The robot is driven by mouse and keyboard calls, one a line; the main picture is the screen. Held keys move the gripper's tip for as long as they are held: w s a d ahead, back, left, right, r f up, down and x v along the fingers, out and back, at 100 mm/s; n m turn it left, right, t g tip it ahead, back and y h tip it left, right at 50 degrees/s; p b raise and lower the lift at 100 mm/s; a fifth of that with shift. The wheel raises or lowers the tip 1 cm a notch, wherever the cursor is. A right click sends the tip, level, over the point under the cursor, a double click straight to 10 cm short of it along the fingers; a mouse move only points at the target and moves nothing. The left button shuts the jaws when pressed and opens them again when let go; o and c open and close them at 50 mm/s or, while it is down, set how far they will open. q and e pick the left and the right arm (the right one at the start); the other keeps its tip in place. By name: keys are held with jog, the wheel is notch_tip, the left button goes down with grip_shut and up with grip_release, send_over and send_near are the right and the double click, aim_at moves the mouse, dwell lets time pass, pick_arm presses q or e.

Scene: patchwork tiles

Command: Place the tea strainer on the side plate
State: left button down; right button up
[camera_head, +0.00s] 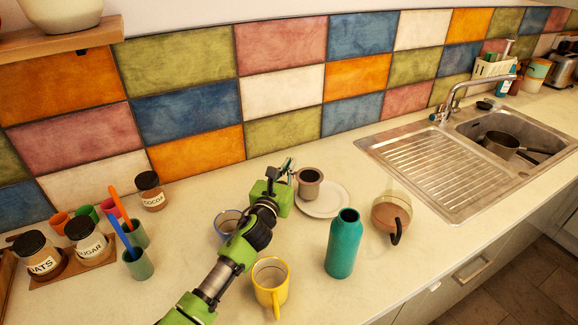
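The tea strainer appears to be the small brown-grey cup-shaped piece (309,183) with a dark inside, upright at the left back part of the white side plate (326,208). Whether it rests on the plate or hangs just above it cannot be told. My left gripper (290,168) is at the left side of this piece, its fingertips by the rim. The green gripper body hides part of the fingers, so its grip is unclear. My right gripper is not in view.
A yellow mug (270,285) and a blue-rimmed cup (227,223) stand beside my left arm. A teal bottle (342,244) and a glass pot (391,213) stand right of the plate. The sink (430,165) is farther right. Jars and small cups crowd the left.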

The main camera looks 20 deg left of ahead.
pick_arm(q)
jog(key=c, duration=2.3)
grip_release()
jog(key=shift+r, duration=0.1)
jog(key=shift+r+p, duration=0.25)
jog(key=shift+p, duration=0.05)
jog(key=shift+r+p, duration=0.35)
jog(key=shift+r, duration=0.1)
jog(key=s+b, duration=0.1)
jog(key=s, duration=1.1)
jog(key=shift+f, duration=0.1)
